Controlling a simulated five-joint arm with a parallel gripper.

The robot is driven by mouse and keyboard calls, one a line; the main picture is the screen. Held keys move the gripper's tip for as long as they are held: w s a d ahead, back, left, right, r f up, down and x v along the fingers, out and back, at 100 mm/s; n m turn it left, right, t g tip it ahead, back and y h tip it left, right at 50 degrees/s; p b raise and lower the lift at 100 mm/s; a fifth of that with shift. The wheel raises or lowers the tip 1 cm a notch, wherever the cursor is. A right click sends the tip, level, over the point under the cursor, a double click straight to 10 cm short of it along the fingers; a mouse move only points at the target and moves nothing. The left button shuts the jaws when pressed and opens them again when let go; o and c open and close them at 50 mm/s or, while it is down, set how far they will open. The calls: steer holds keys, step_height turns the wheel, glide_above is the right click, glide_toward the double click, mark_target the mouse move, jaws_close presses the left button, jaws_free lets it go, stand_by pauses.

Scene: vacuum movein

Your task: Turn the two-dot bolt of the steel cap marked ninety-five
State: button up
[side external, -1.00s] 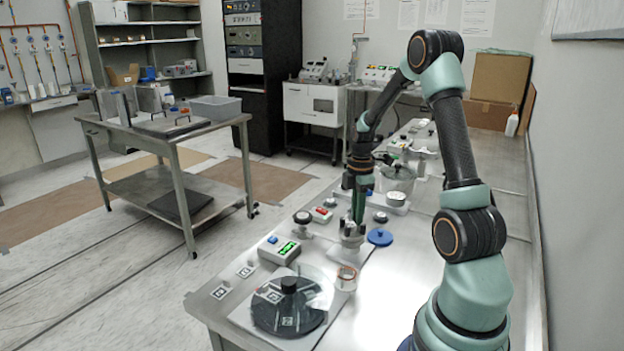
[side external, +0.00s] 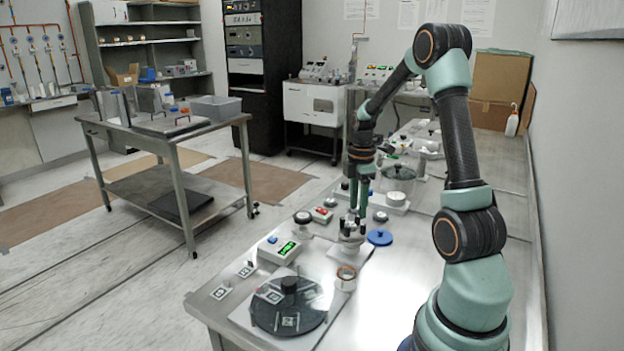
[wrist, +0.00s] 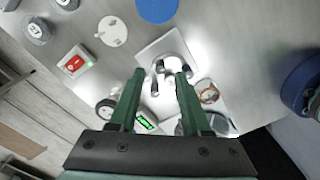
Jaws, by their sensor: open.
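The steel cap (side external: 351,240) sits on a white square plate on the bench. In the wrist view the cap (wrist: 172,72) shows small dark bolts around its rim. The dots on the bolts and any ninety-five mark are too small to read. My gripper (side external: 357,222) is above the cap, pointing down. In the wrist view my gripper (wrist: 160,73) is open, its green fingers apart with the cap between and beyond their tips. It holds nothing that I can see.
A blue disc (side external: 380,237) lies just right of the cap. A small copper-coloured ring jar (side external: 346,278) and a black round base under a clear dome (side external: 288,305) stand nearer. A green-display box (side external: 280,249) and a red-switch box (side external: 321,215) are to the left.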

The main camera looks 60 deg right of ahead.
mark_target(357, 215)
step_height(357, 215, up, 9)
steer(key=shift+r, duration=0.2)
steer(key=shift+s+f, duration=0.1)
step_height(357, 215, down, 12)
steer(key=shift+f, duration=0.1)
stand_by(0.7)
jaws_close()
